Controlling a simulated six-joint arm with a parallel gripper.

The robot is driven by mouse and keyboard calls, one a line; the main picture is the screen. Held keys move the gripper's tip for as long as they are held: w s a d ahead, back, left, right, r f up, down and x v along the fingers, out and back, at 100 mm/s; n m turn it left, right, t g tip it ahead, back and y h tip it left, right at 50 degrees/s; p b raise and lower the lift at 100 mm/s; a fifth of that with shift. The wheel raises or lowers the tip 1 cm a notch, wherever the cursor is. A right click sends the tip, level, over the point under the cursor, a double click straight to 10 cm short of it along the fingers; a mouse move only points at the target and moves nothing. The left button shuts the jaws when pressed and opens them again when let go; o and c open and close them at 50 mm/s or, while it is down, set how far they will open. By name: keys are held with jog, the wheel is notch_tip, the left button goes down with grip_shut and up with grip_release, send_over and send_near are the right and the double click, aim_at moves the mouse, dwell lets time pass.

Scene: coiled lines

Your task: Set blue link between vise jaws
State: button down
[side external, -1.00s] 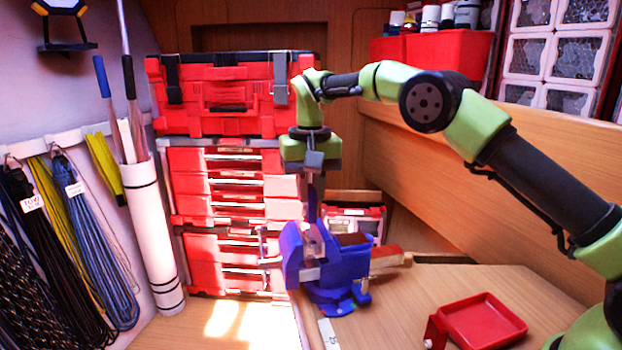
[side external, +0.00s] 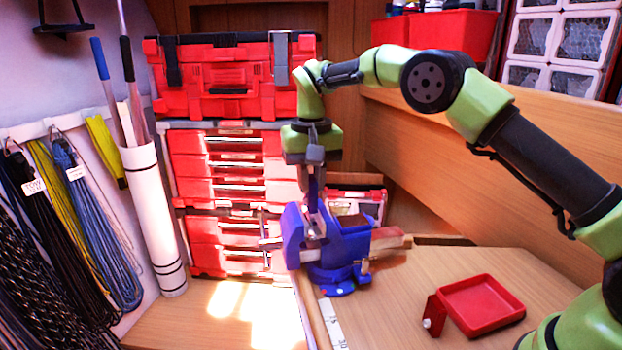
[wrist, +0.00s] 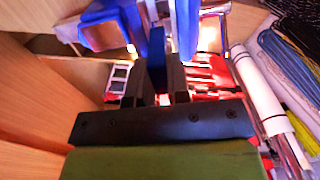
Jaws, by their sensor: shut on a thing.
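The blue link (side external: 313,188) is a narrow upright bar under my gripper (side external: 314,168). My gripper is shut on its upper part. The blue vise (side external: 345,245) stands on the bench, and the link's lower end is at the level of its jaw tops, over the gap. In the wrist view, the link (wrist: 156,48) sticks out from between the dark fingers of my gripper (wrist: 155,85). The vise (wrist: 97,14) shows there on both sides of the link. I cannot tell how deep the link's end sits or whether it touches a jaw.
A red tray (side external: 482,323) lies on the bench at right, with a small red bracket (side external: 433,316) beside it. Red toolboxes (side external: 235,85) stand behind the vise. Coiled lines (side external: 90,220) and a white tube (side external: 155,220) are at left. The bench front is clear.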

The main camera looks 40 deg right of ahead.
jog(key=shift+f, duration=0.1)
jog(key=shift+f, duration=1.35)
jog(key=c, duration=1)
grip_release()
jog(key=shift+r, duration=0.1)
jog(key=shift+r, duration=2.9)
